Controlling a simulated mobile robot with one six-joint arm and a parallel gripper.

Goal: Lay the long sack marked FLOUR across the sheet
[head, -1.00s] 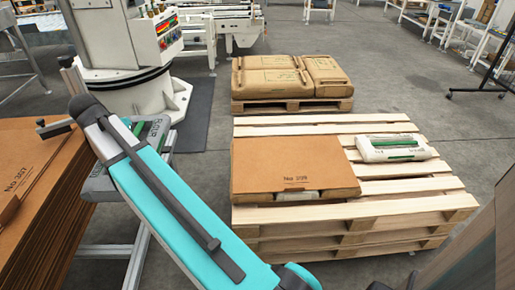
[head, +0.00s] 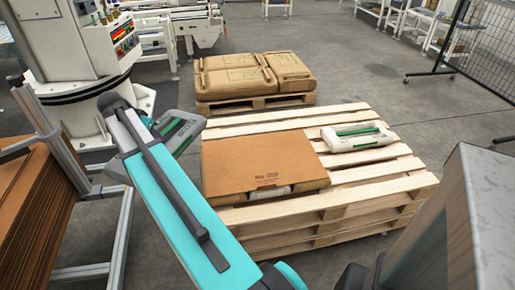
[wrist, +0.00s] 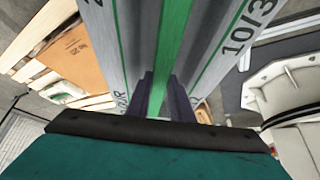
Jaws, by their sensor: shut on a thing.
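The long grey-white FLOUR sack (head: 184,135), with a green stripe, is partly hidden behind my arm in the head view. In the wrist view the sack (wrist: 205,45) fills the top middle, showing "10/3" and a partly covered word ending in "UR". My gripper (wrist: 160,88) is shut on it; the head view hides the jaws. The brown sheet (head: 255,160), marked with a number, lies on the left part of the near pallet (head: 400,185), over white sacks whose ends peek out at its front edge. The sheet (wrist: 82,55) also shows in the wrist view, apart from the held sack.
A smaller white sack with a green stripe (head: 357,136) lies on the pallet, right of the sheet. A farther pallet (head: 250,104) bears brown sacks (head: 240,82). Stacked brown sheets (head: 35,220) stand in a metal frame at left. Floor is clear at right (head: 435,120).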

